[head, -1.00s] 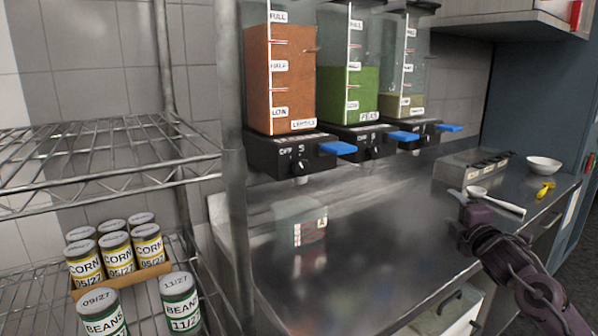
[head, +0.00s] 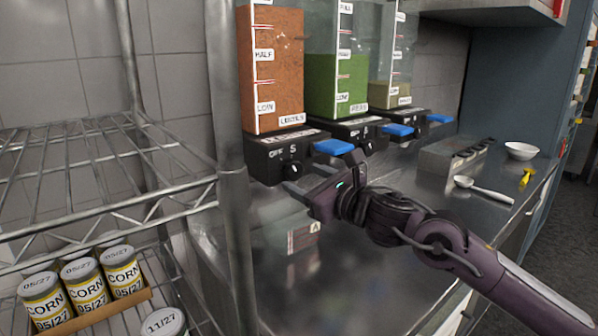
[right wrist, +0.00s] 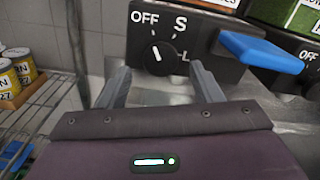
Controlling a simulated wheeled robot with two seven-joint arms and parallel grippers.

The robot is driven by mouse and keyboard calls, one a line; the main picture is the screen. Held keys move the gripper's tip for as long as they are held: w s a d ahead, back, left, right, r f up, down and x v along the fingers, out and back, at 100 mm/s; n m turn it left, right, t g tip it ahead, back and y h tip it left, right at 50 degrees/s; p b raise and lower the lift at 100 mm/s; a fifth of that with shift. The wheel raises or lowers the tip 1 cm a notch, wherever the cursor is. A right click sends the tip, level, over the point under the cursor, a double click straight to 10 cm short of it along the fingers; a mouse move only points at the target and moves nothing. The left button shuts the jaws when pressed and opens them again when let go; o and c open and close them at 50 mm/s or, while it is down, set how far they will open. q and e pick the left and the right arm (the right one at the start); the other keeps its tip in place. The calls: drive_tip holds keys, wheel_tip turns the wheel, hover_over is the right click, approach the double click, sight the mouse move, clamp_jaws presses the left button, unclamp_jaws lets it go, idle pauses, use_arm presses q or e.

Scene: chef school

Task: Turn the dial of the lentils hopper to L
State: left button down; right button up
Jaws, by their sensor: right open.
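The lentils hopper (head: 272,70) is a clear bin of orange-brown lentils above a black base with a blue lever. Its round black dial (head: 292,170) is on the base's front. In the right wrist view the dial (right wrist: 160,58) has OFF at upper left, S at upper right and L at right. Its white mark points up and slightly left, nearest OFF. My right gripper (head: 320,172) is in front of the base, fingers apart and empty. In the right wrist view its fingers (right wrist: 160,76) lie either side of and below the dial, apparently not touching it. My left gripper is out of view.
The blue lever (right wrist: 262,52) juts out just right of the dial. The green peas hopper (head: 336,85) and a third hopper stand to the right. A wire shelf (head: 100,180) with corn cans and its metal post (head: 228,200) are at left. The steel counter (head: 370,265) lies below.

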drive_tip(key=shift+x, duration=1.2)
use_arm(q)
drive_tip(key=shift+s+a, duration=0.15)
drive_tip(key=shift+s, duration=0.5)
use_arm(e)
drive_tip(key=c, duration=1)
